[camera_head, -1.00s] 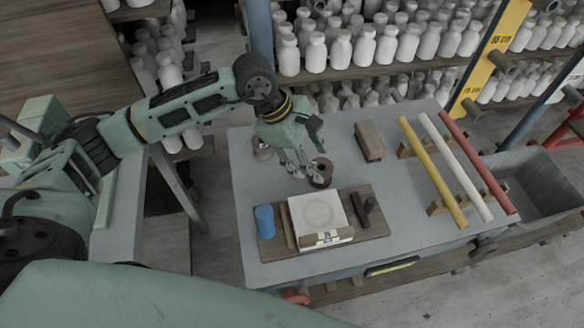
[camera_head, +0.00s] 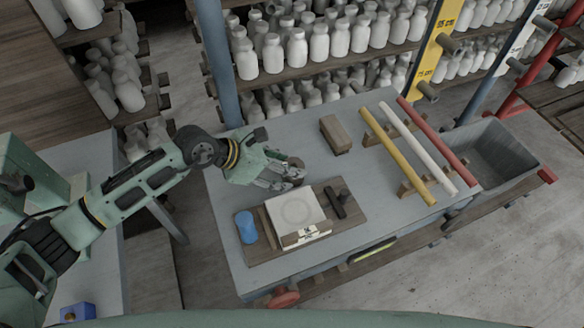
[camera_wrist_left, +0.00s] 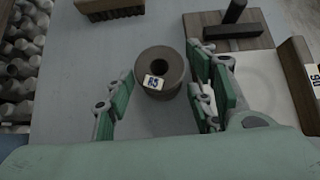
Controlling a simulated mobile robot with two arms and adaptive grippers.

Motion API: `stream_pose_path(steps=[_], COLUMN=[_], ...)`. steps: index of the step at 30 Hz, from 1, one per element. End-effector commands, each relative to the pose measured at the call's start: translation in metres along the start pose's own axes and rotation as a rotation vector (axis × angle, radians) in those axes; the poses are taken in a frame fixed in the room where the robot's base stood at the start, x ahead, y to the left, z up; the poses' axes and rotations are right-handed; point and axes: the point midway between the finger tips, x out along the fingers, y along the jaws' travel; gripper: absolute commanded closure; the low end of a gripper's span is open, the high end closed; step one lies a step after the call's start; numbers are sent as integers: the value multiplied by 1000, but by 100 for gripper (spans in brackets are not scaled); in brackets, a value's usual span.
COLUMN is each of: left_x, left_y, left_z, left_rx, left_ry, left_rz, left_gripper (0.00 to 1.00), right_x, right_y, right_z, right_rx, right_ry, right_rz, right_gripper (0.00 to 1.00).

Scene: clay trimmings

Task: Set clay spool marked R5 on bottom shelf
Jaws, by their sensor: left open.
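The brown-grey clay spool (camera_wrist_left: 177,68) marked R5 stands upright on the grey cart top, its label facing me in the left wrist view. My left gripper (camera_wrist_left: 158,88) is open, with one finger on each side of the spool's near part and a gap at least on the left. In the head view the gripper (camera_head: 288,178) reaches in low from the left and partly covers the spool (camera_head: 297,162). A wooden lower shelf (camera_head: 330,278) shows partly under the cart top. My right gripper is not in view.
A brown block (camera_head: 335,134) and yellow, white and red bars stand further right. Bottle racks (camera_head: 340,65) stand behind; a grey bin (camera_head: 490,155) is at right.

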Motion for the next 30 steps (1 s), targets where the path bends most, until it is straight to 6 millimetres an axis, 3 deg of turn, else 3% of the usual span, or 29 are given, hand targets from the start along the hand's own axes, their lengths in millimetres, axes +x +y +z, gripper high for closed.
stream_pose_path(steps=[4, 12, 26, 30], left_x=[16, 18, 18, 18], left_y=[1, 1, 1, 1], left_z=[1, 0, 1, 1], left_rx=[0, 2, 3, 3], left_ry=[0, 0, -2, -2], left_rz=[1, 1, 2, 2], left_gripper=[50, 51, 91, 94], right_x=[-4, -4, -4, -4], right_y=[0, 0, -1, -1], right_z=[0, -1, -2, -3], right_rx=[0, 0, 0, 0], right_ry=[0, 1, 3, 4], right_rz=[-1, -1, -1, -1], right_gripper=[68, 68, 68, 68])
